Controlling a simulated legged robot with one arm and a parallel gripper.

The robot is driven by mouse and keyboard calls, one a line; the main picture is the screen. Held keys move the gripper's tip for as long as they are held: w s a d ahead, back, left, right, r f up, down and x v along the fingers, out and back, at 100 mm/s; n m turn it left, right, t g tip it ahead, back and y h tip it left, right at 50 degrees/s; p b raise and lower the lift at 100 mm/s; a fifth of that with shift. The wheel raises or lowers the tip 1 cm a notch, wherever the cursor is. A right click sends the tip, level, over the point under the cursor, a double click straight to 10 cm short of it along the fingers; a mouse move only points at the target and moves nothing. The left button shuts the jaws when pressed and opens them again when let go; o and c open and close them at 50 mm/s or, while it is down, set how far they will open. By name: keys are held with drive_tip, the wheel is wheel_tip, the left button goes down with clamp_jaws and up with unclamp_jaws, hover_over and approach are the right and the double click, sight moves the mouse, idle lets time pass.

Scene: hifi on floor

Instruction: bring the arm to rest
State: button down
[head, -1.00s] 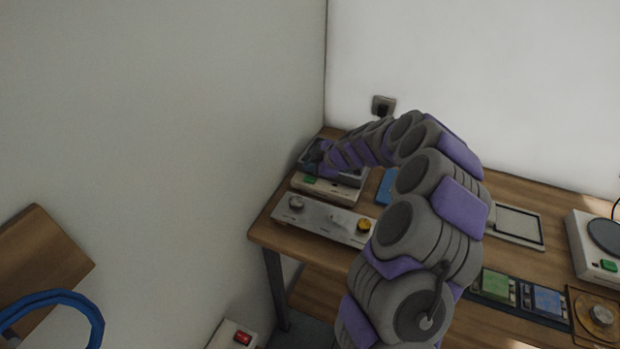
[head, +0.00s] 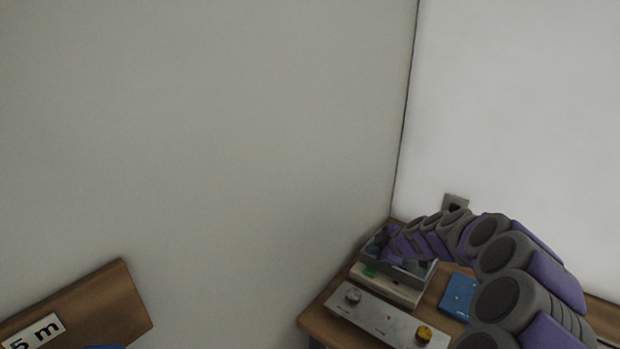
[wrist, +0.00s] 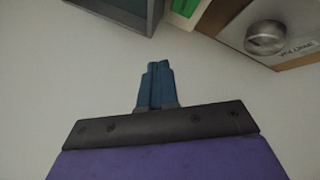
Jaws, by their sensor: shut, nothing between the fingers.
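My gripper (wrist: 158,72) shows in the wrist view as two blue fingers pressed together, with nothing between them. Behind the fingers there is only pale wall or floor. In the head view my grey and purple arm reaches from the lower right toward the far left corner of the wooden desk (head: 318,322). Its end is near the grey open-topped box (head: 415,268), and the fingers are too small and dark there to make out.
A silver amplifier (head: 385,318) with knobs lies at the desk's front left; its knob also shows in the wrist view (wrist: 266,38). A blue square item (head: 458,294) lies right of the box. A wall socket (head: 456,201) is behind. A wooden board (head: 95,310) stands lower left.

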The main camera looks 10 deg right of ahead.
drive_tip(key=s+a+r+m+g+y, duration=0.1)
drive_tip(key=s+a+r+m+g, duration=0.2)
drive_tip(key=s+a, duration=0.65)
drive_tip(key=s+a+r+g, duration=0.2)
drive_tip(key=s+a+r, duration=0.3)
drive_tip(key=s+a, duration=0.5)
drive_tip(key=s+d+m+g+h, duration=0.1)
drive_tip(key=s+d+m, duration=0.1)
drive_tip(key=s, duration=0.8)
drive_tip(key=s+d+f+m+g+h, duration=0.1)
drive_tip(key=s+m, duration=0.4)
drive_tip(key=s, duration=0.5)
drive_tip(key=s+d+m+g+h, duration=0.3)
drive_tip(key=s+m, duration=0.1)
drive_tip(key=s, duration=0.6)
drive_tip(key=shift+f, duration=0.25)
